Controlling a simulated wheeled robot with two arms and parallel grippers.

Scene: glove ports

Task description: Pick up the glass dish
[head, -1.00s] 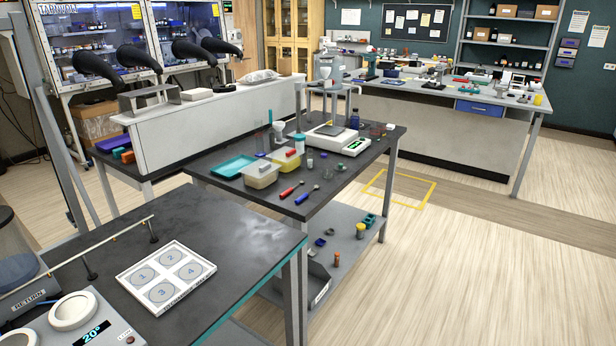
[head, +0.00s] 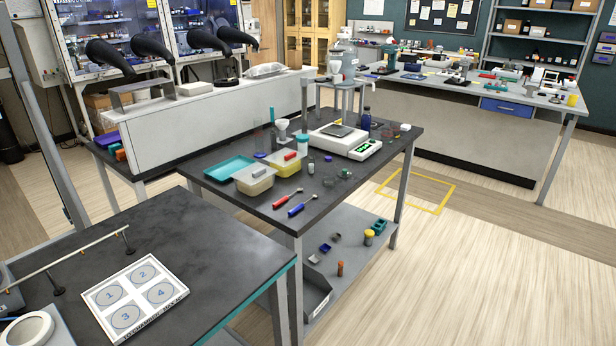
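I cannot make out the glass dish with certainty in the head view. A small, clear-looking round item (head: 344,174) lies on the dark middle bench (head: 240,207), in front of the white balance (head: 338,142); it is too small to tell whether it is the dish. Neither of my grippers is in view.
The middle bench also holds a teal tray (head: 229,168), tubs with yellow contents (head: 254,180), a red-handled tool (head: 290,200) and a blue-handled tool (head: 302,205). A nearer bench (head: 190,240) carries a numbered white panel (head: 135,296). Open floor (head: 470,280) lies to the right.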

